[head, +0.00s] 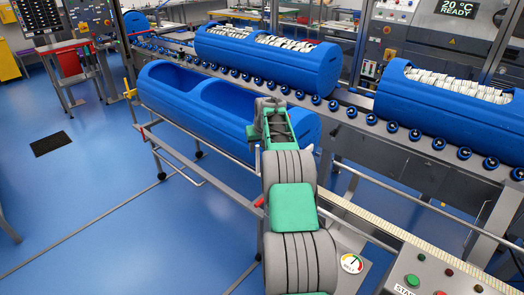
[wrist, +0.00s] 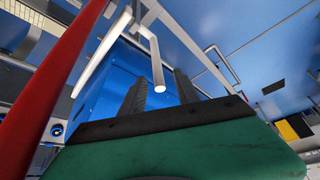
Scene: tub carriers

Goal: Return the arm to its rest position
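My gripper (wrist: 159,76) shows in the wrist view as two dark ridged fingers standing apart, with no object clamped between them. A pale bent bar (wrist: 150,45) crosses the view, its end appearing between the fingers; I cannot tell how far away it is. A blue tub surface (wrist: 105,80) lies behind. In the head view my grey and green arm reaches forward from the bottom middle, its far end over the right end of the empty blue tub (head: 172,87). The fingers cannot be made out clearly there.
The empty tub rests on a low metal frame with a red-tipped lever (head: 258,202) beside my arm. Behind, two filled blue tubs (head: 268,62) (head: 440,105) sit on a roller conveyor (head: 350,113). A button panel (head: 440,275) is at lower right.

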